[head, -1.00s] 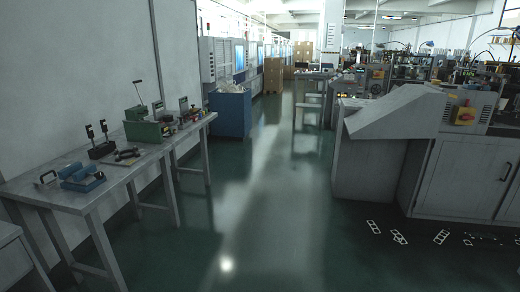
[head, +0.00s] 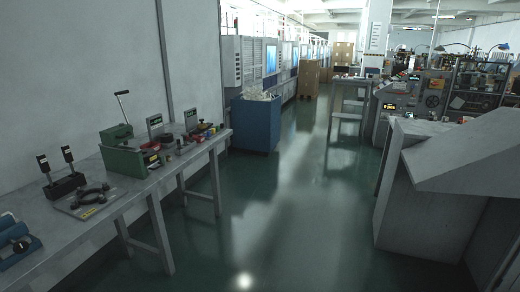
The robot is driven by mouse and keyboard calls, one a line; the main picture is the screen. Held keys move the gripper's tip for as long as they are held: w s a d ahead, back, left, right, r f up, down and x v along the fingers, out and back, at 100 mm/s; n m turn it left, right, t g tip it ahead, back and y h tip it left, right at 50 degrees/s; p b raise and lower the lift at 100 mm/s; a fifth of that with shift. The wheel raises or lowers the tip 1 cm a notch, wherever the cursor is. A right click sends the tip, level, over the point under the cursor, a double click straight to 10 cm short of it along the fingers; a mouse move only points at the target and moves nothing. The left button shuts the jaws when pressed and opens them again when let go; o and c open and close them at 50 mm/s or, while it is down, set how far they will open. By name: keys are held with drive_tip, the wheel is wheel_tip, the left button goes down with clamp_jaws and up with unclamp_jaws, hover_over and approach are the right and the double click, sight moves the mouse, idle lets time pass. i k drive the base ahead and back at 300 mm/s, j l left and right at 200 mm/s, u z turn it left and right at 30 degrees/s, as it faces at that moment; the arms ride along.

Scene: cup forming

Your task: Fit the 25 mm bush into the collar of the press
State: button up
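My gripper is not in view. A metal workbench (head: 93,226) runs along the left wall. On it stands a green box-like device (head: 128,160) with a raised lever, which may be the press; I cannot tell. Small red, yellow and dark parts (head: 203,130) lie at the bench's far end, near small upright signs. They are too small to pick out a 25 mm bush. A flat plate (head: 90,203) with a dark curved piece on it lies in front of the green device. I cannot make out a collar.
A black block with two upright handles (head: 64,185) and blue cylindrical pieces (head: 17,243) are on the bench's near part. A blue bin (head: 255,125) stands beyond the bench. A large grey machine (head: 425,190) stands on the right. The green floor (head: 285,215) between is clear.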

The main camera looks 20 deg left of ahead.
sight(128, 161)
drive_tip(key=i, duration=1.85)
drive_tip(key=i+u, duration=0.15)
drive_tip(key=u, duration=0.35)
drive_tip(key=i+l+u, duration=0.1)
drive_tip(key=u, duration=0.4)
drive_tip(key=i+l+u, duration=0.15)
drive_tip(key=u, duration=0.65)
drive_tip(key=i+l+z, duration=0.6)
drive_tip(key=i, duration=0.25)
drive_tip(key=i+l+z, duration=0.3)
drive_tip(key=i, duration=0.2)
drive_tip(key=i+z, duration=0.3)
drive_tip(key=i, duration=0.15)
drive_tip(key=i+u, duration=0.35)
drive_tip(key=i+l+u, duration=0.3)
drive_tip(key=i, duration=0.15)
drive_tip(key=i+l+u, duration=0.1)
drive_tip(key=u, duration=0.3)
drive_tip(key=i+l+u, duration=0.2)
drive_tip(key=u, duration=0.2)
drive_tip(key=i+l+u, duration=0.2)
drive_tip(key=u, duration=0.2)
drive_tip(key=i+l+u, duration=0.1)
drive_tip(key=l+u, duration=0.15)
drive_tip(key=u, duration=0.15)
drive_tip(key=l+u, duration=0.95)
drive_tip(key=l, duration=0.15)
drive_tip(key=i, duration=0.05)
